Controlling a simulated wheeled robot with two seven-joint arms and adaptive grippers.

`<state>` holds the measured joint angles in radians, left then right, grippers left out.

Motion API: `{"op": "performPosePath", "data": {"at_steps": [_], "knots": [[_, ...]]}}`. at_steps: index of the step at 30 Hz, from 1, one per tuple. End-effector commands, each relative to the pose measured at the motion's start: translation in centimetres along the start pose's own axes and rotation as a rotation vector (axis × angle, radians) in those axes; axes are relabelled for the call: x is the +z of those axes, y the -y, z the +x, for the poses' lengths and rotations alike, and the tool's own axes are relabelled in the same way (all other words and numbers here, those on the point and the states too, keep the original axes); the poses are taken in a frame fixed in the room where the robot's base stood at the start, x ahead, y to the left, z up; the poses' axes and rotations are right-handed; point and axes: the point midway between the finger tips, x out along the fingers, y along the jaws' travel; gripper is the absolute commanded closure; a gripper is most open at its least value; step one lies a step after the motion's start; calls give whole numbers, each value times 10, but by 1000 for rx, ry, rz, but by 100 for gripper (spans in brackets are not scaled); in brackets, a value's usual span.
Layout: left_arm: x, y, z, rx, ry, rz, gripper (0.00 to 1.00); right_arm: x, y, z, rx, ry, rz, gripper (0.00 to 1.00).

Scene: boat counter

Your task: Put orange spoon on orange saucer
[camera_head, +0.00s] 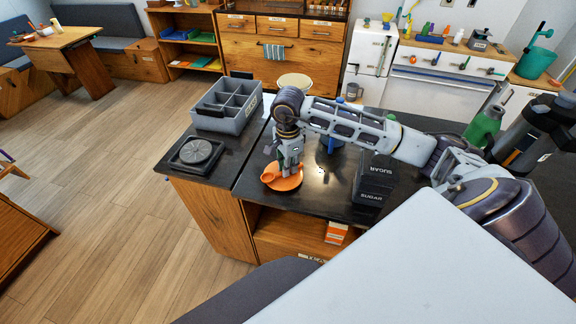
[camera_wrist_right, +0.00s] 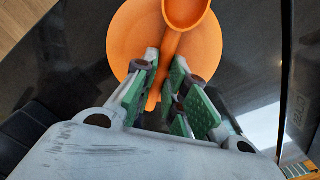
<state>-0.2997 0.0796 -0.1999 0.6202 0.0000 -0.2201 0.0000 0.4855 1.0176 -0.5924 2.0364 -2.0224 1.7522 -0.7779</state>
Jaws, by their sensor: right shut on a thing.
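The orange saucer (camera_head: 287,183) lies near the front edge of the dark counter, below my right gripper (camera_head: 290,166). It also shows in the right wrist view (camera_wrist_right: 130,40). The orange spoon (camera_wrist_right: 186,12) has its bowl over the saucer's far rim in the wrist view, with its handle running back between my right fingers (camera_wrist_right: 165,85). The right gripper is shut on the spoon's handle, just over the saucer. I cannot tell whether the spoon touches the saucer. In the head view the spoon's bowl (camera_head: 268,176) shows at the saucer's left. My left gripper is not in view.
A green bottle (camera_head: 484,128) stands farther right. The counter's front edge is close to the saucer.

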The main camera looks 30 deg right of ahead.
Motion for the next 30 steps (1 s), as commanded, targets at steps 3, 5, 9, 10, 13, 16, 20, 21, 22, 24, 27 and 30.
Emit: {"op": "performPosePath", "data": {"at_steps": [3, 5, 9, 10, 13, 16, 20, 21, 22, 24, 27, 30], "knots": [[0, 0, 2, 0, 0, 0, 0, 0, 0, 2, 0, 0, 0, 100], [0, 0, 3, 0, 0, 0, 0, 0, 0, 3, 0, 0, 0, 100], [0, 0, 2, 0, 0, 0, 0, 0, 0, 2, 0, 0, 0, 73], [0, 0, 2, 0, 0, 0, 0, 0, 0, 2, 0, 0, 0, 70], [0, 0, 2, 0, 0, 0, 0, 0, 0, 2, 0, 0, 0, 61], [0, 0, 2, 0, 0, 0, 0, 0, 0, 2, 0, 0, 0, 61], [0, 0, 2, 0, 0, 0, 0, 0, 0, 2, 0, 0, 0, 61], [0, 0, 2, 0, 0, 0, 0, 0, 0, 2, 0, 0, 0, 61], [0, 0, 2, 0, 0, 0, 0, 0, 0, 2, 0, 0, 0, 61], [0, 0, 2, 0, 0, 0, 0, 0, 0, 2, 0, 0, 0, 61], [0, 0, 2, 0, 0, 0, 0, 0, 0, 2, 0, 0, 0, 61], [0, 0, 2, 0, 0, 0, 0, 0, 0, 2, 0, 0, 0, 61]]}}
